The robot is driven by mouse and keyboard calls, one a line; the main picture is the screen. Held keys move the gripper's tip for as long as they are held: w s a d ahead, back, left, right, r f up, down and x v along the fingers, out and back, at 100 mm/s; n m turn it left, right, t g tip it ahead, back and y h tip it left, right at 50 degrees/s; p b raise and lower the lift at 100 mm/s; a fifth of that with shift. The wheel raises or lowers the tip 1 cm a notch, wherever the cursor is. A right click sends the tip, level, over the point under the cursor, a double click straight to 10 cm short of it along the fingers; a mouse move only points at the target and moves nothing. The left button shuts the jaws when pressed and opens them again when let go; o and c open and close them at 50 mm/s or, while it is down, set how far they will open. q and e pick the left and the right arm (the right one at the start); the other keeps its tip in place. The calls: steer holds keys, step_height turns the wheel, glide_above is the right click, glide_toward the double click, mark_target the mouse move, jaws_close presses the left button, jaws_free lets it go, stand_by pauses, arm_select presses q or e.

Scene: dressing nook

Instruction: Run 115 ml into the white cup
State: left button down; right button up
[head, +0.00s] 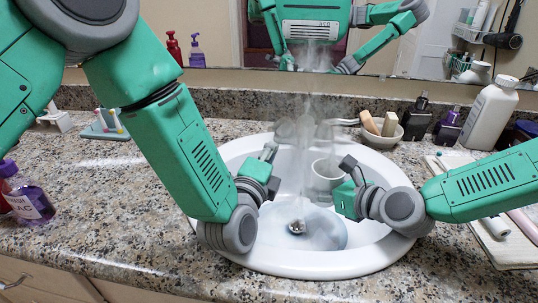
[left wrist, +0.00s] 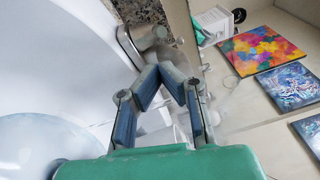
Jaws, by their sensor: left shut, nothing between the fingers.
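The white cup (head: 327,174) is upright over the back of the white sink basin (head: 375,262). My right gripper (head: 348,172) is at the cup's right side and appears shut on it; the contact is partly hidden. The faucet (head: 338,122) is behind, blurred by pale mist. A pale stream (head: 304,165) falls left of the cup toward the drain (head: 297,227), where water lies in the basin. My left gripper (head: 268,152) is shut and empty at the basin's back left. In the left wrist view its fingertips (left wrist: 168,64) are close to a metal faucet part (left wrist: 145,38). The cup's fill level is not visible.
A soap dish (head: 382,138) with bars and several bottles, one large and white (head: 489,115), stand at the back right. A towel (head: 520,250) lies at the right. A purple bottle (head: 28,197) stands at the left. The front counter is clear.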

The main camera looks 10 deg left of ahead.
arm_select(q)
steer(key=x, duration=0.5)
steer(key=shift+w, duration=0.4)
steer(key=shift+w+a+r+m+g+h, duration=0.1)
steer(key=shift+a+m+g+h, duration=0.25)
steer(key=shift+m+h, duration=0.55)
steer(key=w+a+m+g+h, duration=0.1)
steer(key=m+g+h, duration=0.1)
steer(key=h, duration=0.1)
steer(key=w+a+m+g+h, duration=0.1)
steer(key=a+m+g+h, duration=0.1)
steer(key=h, duration=0.1)
steer(key=w+a+m+g+h, duration=0.1)
steer(key=a+m+g+h, duration=0.1)
steer(key=m+g+h, duration=0.1)
steer(key=shift+h, duration=0.4)
steer(key=shift+w+a+m+g, duration=0.3)
steer(key=shift+w+a+g, duration=0.05)
steer(key=shift+w, duration=0.1)
steer(key=shift+w+a+h, duration=0.15)
steer(key=shift+w+a, duration=0.05)
steer(key=shift+w, duration=0.25)
steer(key=shift+w+a+h, duration=0.15)
steer(key=shift+w+a, duration=0.05)
steer(key=shift+w, duration=0.35)
steer(key=shift+w+a+r, duration=0.15)
